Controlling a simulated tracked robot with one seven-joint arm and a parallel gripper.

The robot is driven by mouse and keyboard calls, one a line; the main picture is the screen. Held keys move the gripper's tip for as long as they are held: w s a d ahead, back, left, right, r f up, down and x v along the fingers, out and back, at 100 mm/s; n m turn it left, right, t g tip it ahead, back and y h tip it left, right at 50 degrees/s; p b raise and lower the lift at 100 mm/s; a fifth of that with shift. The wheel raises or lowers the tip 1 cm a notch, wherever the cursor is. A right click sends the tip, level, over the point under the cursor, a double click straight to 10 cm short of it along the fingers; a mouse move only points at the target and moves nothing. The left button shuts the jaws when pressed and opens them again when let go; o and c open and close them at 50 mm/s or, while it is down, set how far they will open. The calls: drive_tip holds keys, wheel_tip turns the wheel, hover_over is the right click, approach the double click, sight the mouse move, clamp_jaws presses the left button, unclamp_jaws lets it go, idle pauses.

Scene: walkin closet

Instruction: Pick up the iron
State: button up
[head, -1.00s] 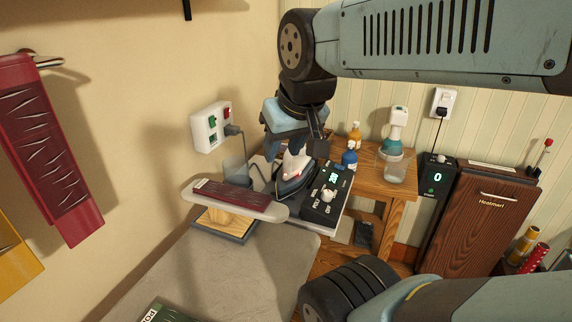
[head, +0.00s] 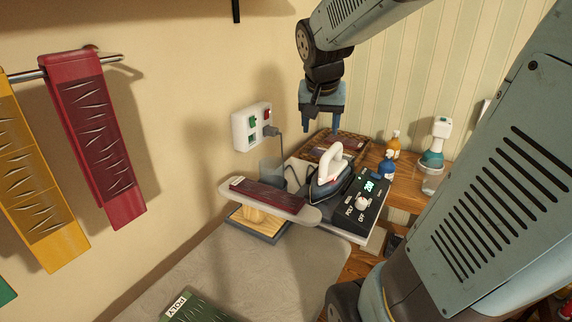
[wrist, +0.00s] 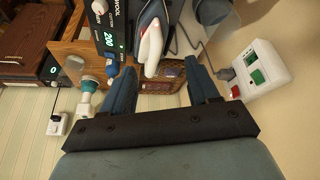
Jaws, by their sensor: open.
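The iron (head: 331,172) has a white handle and a dark body. It sits on a station beside a black control box (head: 361,203) with a lit display. My gripper (head: 322,126) is open and empty, above and behind the iron in the head view, and apart from it. In the wrist view the iron's white handle (wrist: 151,48) shows ahead of and between the two open fingers (wrist: 163,84). The iron's lower part is partly cut off at the top of that view.
A small ironing board (head: 270,197) with a red cloth stands left of the iron. A wall socket (head: 252,126) with a plugged cord is behind it. An orange bottle (head: 393,145), a blue bottle (head: 387,167) and a white-and-teal sprayer (head: 436,140) stand to the right.

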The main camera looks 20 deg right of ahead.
sight(330, 149)
drive_tip(key=w+d+f+m, duration=0.1)
drive_tip(key=w+d, duration=0.1)
drive_tip(key=w, duration=0.1)
drive_tip(key=w+d+f+m+g, duration=0.1)
drive_tip(key=w+d+f+m, duration=0.1)
drive_tip(key=w+d, duration=0.1)
drive_tip(key=w+d+f+m+h, duration=0.1)
drive_tip(key=w+d+f, duration=0.1)
drive_tip(key=w, duration=0.1)
drive_tip(key=shift+w+d+f, duration=0.15)
drive_tip(key=shift+w+d, duration=0.15)
drive_tip(key=shift+w, duration=0.1)
drive_tip(key=x, duration=0.8)
drive_tip(key=shift+s+d+f, duration=0.1)
drive_tip(key=shift+d+f, duration=0.05)
drive_tip(key=shift+f, duration=0.1)
drive_tip(key=shift+s+x, duration=0.2)
drive_tip(key=shift+x, duration=1.1)
drive_tip(key=shift+s+x, duration=0.2)
drive_tip(key=shift+x, duration=1.1)
drive_tip(key=shift+d, duration=0.1)
clamp_jaws()
